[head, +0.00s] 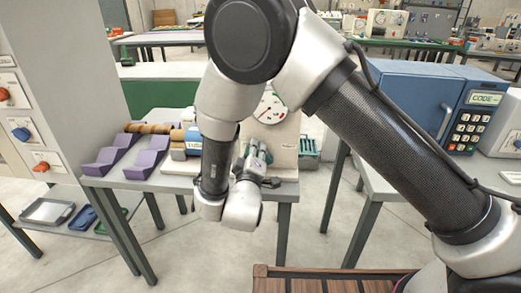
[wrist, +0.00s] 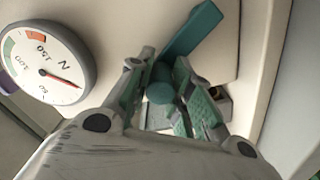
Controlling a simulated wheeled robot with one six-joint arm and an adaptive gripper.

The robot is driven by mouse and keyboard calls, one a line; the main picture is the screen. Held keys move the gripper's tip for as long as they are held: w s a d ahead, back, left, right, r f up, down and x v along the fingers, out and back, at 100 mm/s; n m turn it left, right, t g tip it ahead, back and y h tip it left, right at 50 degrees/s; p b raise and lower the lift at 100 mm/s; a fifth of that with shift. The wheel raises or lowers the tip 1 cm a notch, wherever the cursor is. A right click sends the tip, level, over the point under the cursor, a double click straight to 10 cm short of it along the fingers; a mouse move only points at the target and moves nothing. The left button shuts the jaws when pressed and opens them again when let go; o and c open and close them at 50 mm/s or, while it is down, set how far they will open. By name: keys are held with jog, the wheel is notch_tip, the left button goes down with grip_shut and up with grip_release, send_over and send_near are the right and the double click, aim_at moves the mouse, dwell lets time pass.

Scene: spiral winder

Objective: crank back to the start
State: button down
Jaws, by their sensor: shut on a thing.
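The winder's cream panel (head: 284,150) stands on the grey table, and its round dial (head: 269,108) shows above my wrist. The dial (wrist: 44,66) also shows at the left of the wrist view, with a red needle and green and orange sectors. A teal crank arm (wrist: 194,30) slants up to the right in the wrist view, with a round teal crank handle (wrist: 161,88) at its lower end. My gripper (wrist: 164,60) is shut on this handle, one finger on each side. In the head view my gripper (head: 256,163) is at the panel's front, and my arm hides part of the winder.
Purple V-shaped cradles (head: 146,158) and a brown spiral-wrapped rod (head: 148,128) lie left of my forearm. A teal slatted container (head: 307,147) is right of the panel. A blue keypad box (head: 420,98) stands on the right table. A slatted wooden surface (head: 330,281) is at the bottom.

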jog(key=shift+a+f+n, duration=0.45)
jog(key=shift+f+n, duration=0.1)
jog(key=shift+n, duration=0.6)
jog(key=shift+a+f+n, duration=0.4)
jog(key=shift+f+n, duration=0.2)
jog(key=shift+n, duration=0.6)
jog(key=shift+a+f+n, duration=0.45)
jog(key=shift+f+n, duration=0.1)
jog(key=shift+n, duration=0.6)
jog(key=shift+f, duration=0.1)
jog(key=c, duration=1.3)
grip_release()
jog(key=s, duration=1.2)
jog(key=shift+a, duration=0.2)
